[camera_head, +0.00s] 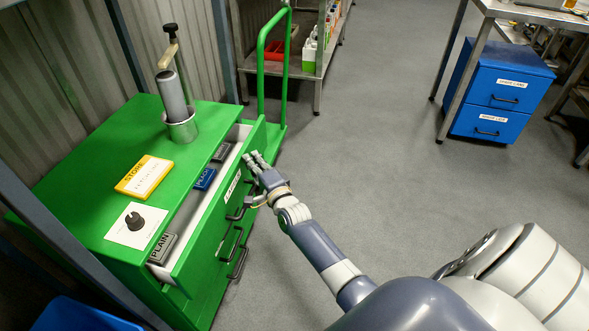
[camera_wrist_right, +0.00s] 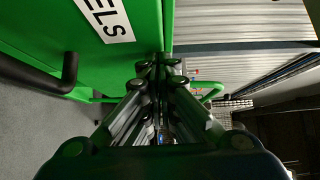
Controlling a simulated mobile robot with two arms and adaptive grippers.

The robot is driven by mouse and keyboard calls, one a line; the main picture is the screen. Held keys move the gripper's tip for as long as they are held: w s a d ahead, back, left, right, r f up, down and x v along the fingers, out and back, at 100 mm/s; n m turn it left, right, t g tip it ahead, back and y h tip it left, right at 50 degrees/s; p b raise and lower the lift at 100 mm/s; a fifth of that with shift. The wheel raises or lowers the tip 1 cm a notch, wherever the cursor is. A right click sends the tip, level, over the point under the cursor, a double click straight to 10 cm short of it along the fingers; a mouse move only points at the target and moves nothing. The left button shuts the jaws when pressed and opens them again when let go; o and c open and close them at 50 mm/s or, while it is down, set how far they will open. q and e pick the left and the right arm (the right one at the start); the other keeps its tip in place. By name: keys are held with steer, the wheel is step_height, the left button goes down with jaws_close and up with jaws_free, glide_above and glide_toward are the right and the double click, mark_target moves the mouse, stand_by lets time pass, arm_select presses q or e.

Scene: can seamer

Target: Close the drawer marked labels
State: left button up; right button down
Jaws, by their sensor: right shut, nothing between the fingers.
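The green drawer (camera_head: 210,228) at the top of the green cabinet stands partly open. Its front carries a white label (camera_head: 232,185); in the right wrist view the label (camera_wrist_right: 106,18) shows the letters "ELS", the rest cut off. A dark handle (camera_head: 237,213) is on the front. My right gripper (camera_head: 256,160) is shut and empty, with its fingertips at the far end of the drawer front, close to the label. In the right wrist view the shut fingertips (camera_wrist_right: 160,66) are at the green panel's edge; I cannot tell whether they touch. My left gripper is not in view.
Plates marked PLAIN (camera_head: 162,249) and a blue plate (camera_head: 205,179) lie in the drawer. The cabinet top holds a yellow STORE sign (camera_head: 144,177), a knob (camera_head: 135,221) and a seamer-like cylinder (camera_head: 173,97). A green trolley handle (camera_head: 262,70) stands behind.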

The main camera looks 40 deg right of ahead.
mark_target(241, 160)
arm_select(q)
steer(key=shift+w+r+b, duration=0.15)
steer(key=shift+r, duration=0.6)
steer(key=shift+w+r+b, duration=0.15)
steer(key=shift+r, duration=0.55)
arm_select(e)
steer(key=shift+w+a, duration=1.4)
steer(key=shift+w, duration=0.2)
